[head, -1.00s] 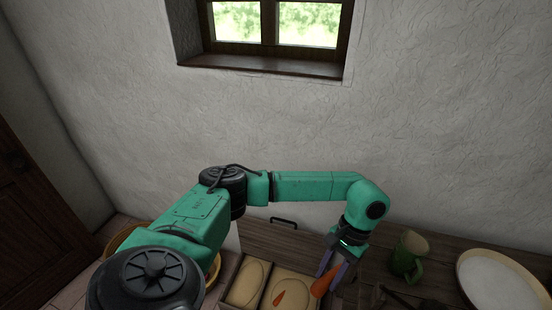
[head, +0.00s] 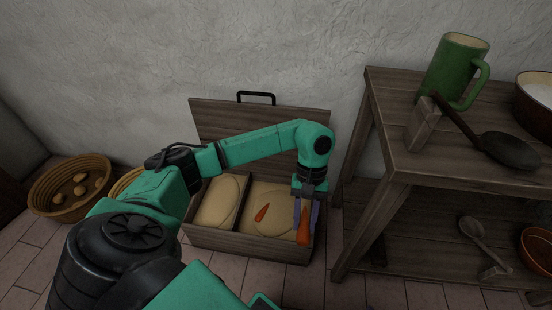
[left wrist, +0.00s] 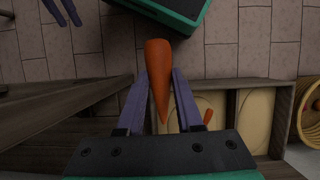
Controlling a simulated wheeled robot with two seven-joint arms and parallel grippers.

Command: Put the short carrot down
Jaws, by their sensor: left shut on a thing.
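My left gripper (head: 307,212) is shut on an orange carrot (head: 304,228), taken as the short carrot. It hangs thick end down at the right side of a wooden chest (head: 250,240); I cannot tell its height over the chest. In the left wrist view the held carrot (left wrist: 158,70) sits between the purple fingers, narrow end toward the palm. Another carrot (head: 262,212) lies on the pale fill of the chest's right compartment, left of the gripper. My right gripper (left wrist: 70,22) shows at the top left of the left wrist view, its fingers apart and empty.
The chest's lid (head: 225,120) stands open at the back. A wooden shelf table (head: 400,165) stands close on the right, with a green mug (head: 455,70), a dark spoon (head: 505,148) and a bowl (head: 537,95). A basket (head: 70,190) stands at left. Tiled floor lies in front.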

